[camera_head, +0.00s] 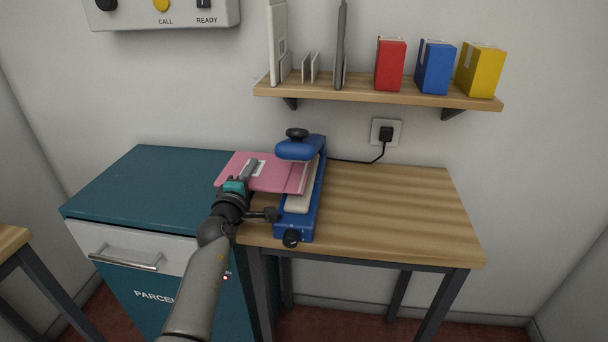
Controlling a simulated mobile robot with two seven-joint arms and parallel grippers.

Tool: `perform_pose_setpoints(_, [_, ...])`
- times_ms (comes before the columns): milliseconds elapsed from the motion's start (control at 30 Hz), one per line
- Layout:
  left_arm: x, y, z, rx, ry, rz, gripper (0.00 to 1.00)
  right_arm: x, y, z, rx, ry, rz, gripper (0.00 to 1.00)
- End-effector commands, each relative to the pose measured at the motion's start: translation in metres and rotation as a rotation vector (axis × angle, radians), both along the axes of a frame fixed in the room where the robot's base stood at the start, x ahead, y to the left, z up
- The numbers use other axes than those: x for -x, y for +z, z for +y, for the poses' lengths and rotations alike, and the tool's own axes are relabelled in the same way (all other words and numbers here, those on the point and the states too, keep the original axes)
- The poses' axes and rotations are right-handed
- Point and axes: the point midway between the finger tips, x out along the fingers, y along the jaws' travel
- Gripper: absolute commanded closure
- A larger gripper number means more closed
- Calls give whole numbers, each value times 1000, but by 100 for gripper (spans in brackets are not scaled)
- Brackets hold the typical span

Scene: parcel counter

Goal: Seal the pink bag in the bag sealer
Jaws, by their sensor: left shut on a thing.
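The pink bag (282,175) lies flat, with a white label near its middle. Its right edge reaches to the blue bag sealer (313,192) and lies under the sealer's raised blue arm; whether it sits fully between the jaws I cannot tell. The sealer stands on the wooden table, with a black knob on top and one at its front. My left gripper (246,174) is shut on the bag near its left part. Its fingertips are partly hidden against the bag. My right gripper is not in view.
The teal parcel cabinet (130,190) stands left of the wooden table (400,210). The table is clear right of the sealer. A shelf (370,92) above holds red, blue and yellow boxes. A black cord runs to a wall socket (386,132).

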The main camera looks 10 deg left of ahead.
Motion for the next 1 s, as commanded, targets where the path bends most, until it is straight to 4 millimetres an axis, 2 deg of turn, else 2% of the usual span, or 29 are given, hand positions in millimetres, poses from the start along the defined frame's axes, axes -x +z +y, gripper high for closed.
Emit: perform_pose_setpoints(1000, [0, 1, 62, -2, 0, -3, 100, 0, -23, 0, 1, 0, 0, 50])
